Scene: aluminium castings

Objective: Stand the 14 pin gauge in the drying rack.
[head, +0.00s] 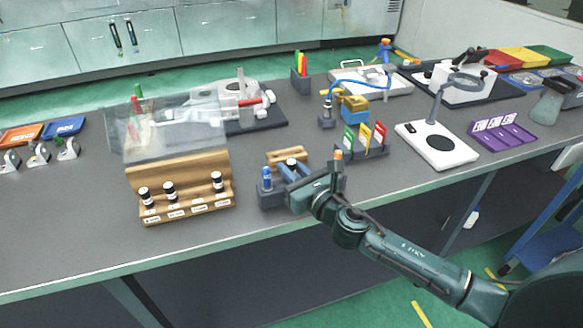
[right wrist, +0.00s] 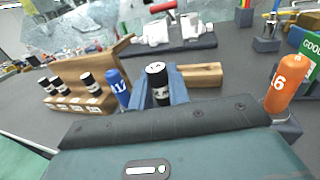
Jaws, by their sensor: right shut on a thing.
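The 14 pin gauge (right wrist: 157,84) has a black cap with a white mark and a pale band. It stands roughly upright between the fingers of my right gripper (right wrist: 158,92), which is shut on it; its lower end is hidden. In the head view the gauge's dark top (head: 291,162) shows between the fingers, in front of a small wooden block (head: 286,154). A wooden rack (head: 180,208) with several labels, apparently the drying rack, stands to the left. It holds three black-capped gauges, with a gap before the rightmost one. My left gripper is not in view.
A blue plug marked 17 (right wrist: 118,87) stands just left of the gripper, and an orange plug marked 16 (right wrist: 281,84) to its right. A clear panel (head: 175,128) leans above the wooden rack. Coloured cards (head: 364,138) stand behind right. The front left bench is clear.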

